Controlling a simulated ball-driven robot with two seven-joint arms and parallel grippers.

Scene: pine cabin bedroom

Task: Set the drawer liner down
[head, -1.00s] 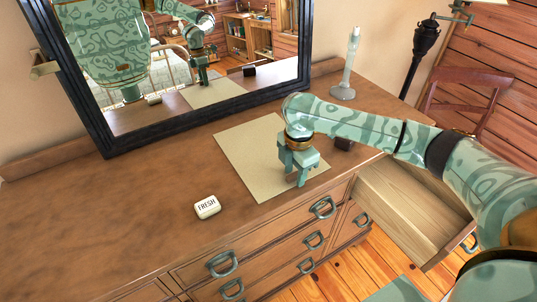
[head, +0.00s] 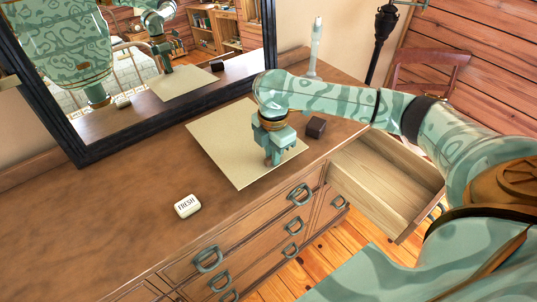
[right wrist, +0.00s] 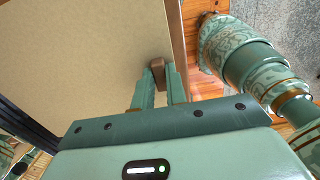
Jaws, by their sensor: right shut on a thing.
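The drawer liner (head: 222,140) is a flat beige sheet over the right half of the dresser top. In the head view it looks flat and level; I cannot tell whether it touches the wood. It fills the upper left of the right wrist view (right wrist: 75,50). My right gripper (head: 271,160) is at the liner's front right edge, pointing down. In the right wrist view its fingers are shut on a small brown tab (right wrist: 167,76) at the liner's edge. My left gripper does not show.
The dresser top (head: 110,205) is bare at left. A white "FRESH" block (head: 187,206) lies left of the liner, a dark block (head: 316,127) right of it. A drawer (head: 375,190) stands open at right. A mirror (head: 75,145) and a pale candlestick (head: 315,55) are behind.

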